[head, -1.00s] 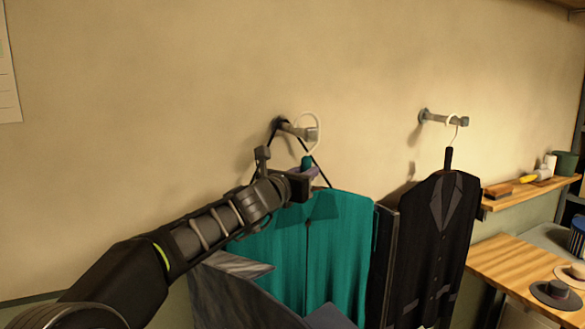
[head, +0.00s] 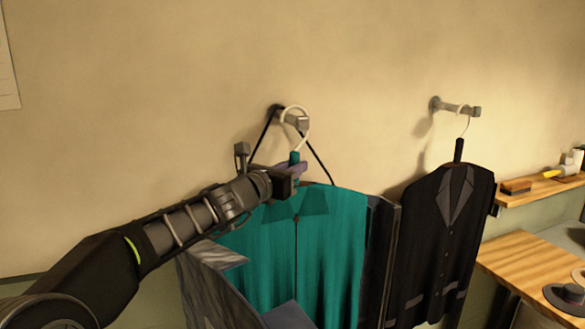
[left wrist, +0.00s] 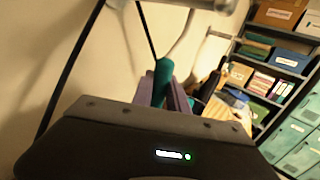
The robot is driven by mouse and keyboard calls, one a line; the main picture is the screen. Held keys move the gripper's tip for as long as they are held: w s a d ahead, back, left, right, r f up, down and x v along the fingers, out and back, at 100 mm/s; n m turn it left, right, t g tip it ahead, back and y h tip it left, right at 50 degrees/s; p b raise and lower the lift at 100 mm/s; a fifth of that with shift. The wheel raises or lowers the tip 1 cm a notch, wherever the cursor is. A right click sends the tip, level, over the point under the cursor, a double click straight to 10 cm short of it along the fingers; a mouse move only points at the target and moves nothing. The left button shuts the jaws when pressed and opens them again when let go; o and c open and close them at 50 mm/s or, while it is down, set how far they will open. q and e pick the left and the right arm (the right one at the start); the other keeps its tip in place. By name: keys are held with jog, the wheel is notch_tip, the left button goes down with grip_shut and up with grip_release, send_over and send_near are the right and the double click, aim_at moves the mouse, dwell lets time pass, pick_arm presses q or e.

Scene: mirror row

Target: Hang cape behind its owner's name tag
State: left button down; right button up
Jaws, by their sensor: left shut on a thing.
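The teal cape (head: 325,255) hangs upright from a hanger with a white hook (head: 307,133). My left gripper (head: 293,170) is shut on the hanger's teal neck, just below the hook. In the left wrist view the teal neck (left wrist: 163,82) stands between the purple fingers (left wrist: 172,96). The hook loops over the left wall peg (head: 292,117) in the head view; whether it rests on the peg or is just above it, I cannot tell. No name tag is readable on the wall. My right gripper is out of view.
A black cord (head: 318,160) hangs from the same peg, partly behind the cape. A black jacket (head: 440,235) hangs on the right peg (head: 457,107). A grey panel-like thing (head: 215,280) is in front of the cape. A wooden table (head: 525,265) and shelf (head: 540,187) are at right.

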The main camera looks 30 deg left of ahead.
pick_arm(q)
jog(key=shift+d+r, duration=0.1)
jog(key=s+d+b, duration=0.7)
jog(key=s+d, duration=0.6)
jog(key=d, duration=0.1)
jog(key=shift+s+d+r, duration=0.15)
jog(key=shift+d+r, duration=0.05)
jog(key=shift+d, duration=0.2)
dwell(1.0)
dwell(1.5)
